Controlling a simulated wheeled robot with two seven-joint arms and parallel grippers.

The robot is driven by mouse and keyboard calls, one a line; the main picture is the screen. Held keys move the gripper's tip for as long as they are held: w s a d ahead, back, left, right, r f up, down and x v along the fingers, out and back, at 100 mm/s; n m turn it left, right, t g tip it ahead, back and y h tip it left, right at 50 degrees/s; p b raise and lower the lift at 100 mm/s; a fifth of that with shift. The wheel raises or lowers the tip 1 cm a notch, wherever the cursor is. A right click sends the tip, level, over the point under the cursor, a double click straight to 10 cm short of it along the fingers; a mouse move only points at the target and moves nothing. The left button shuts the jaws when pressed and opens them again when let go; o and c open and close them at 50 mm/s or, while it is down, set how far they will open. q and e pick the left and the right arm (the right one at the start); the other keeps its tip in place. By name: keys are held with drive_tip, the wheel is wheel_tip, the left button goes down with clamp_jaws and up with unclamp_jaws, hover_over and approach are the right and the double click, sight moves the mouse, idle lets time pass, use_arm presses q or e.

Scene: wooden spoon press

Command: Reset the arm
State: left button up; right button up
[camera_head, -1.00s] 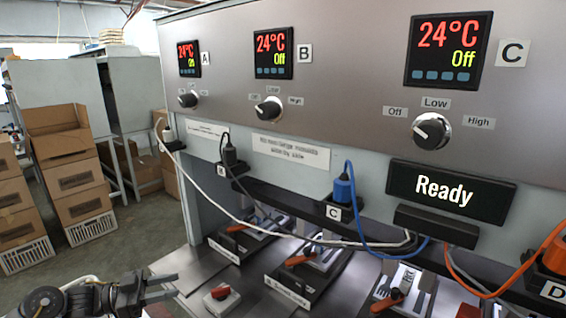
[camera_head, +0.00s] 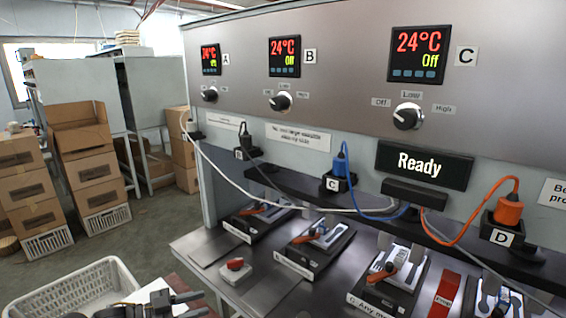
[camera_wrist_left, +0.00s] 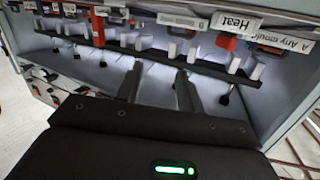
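My left gripper (camera_head: 200,303) is at the bottom left of the head view, in front of the bench's near left edge. In the left wrist view its two fingers (camera_wrist_left: 160,82) are apart with nothing between them. My right gripper is in neither view. The press panel carries three displays, A (camera_head: 211,60), B (camera_head: 285,57) and C (camera_head: 418,54). Each has a black knob below, such as the C knob (camera_head: 407,116). A display reading "Ready" (camera_head: 424,165) sits below the C knob.
Several moulds with orange handles, such as this one (camera_head: 316,248), stand along the metal bench. A red switch (camera_head: 235,265) sits near the front edge. A white basket (camera_head: 75,292) stands at lower left. Blue and orange plugs have cables across the panel. Cardboard boxes (camera_head: 95,172) stand behind.

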use_arm(q)
drive_tip(key=s+d+f+n+t+y, duration=0.3)
drive_tip(key=s+d+f+n+y, duration=0.1)
drive_tip(key=s+f+y, duration=0.4)
drive_tip(key=s+a+f+n+g+y, duration=0.2)
drive_tip(key=s, duration=0.6)
drive_tip(key=s+a+f+n+g+y, duration=0.2)
drive_tip(key=s+n+g, duration=0.1)
drive_tip(key=s, duration=0.6)
drive_tip(key=s+a+f+n+g+y, duration=0.2)
drive_tip(key=s, duration=0.6)
drive_tip(key=s+f+g+b, duration=0.25)
drive_tip(key=f+b, duration=0.25)
drive_tip(key=f, duration=2.8)
drive_tip(key=s+a+f+b, duration=0.2)
drive_tip(key=s+f, duration=0.6)
drive_tip(key=s+a+f+b, duration=0.1)
drive_tip(key=s+a+f, duration=0.1)
drive_tip(key=s+f, duration=0.5)
wheel_tip(320, 180, down, 2)
drive_tip(key=shift+s+a+f+y+b, duration=0.25)
drive_tip(key=shift+s+y+b, duration=0.1)
drive_tip(key=shift+y+b, duration=0.05)
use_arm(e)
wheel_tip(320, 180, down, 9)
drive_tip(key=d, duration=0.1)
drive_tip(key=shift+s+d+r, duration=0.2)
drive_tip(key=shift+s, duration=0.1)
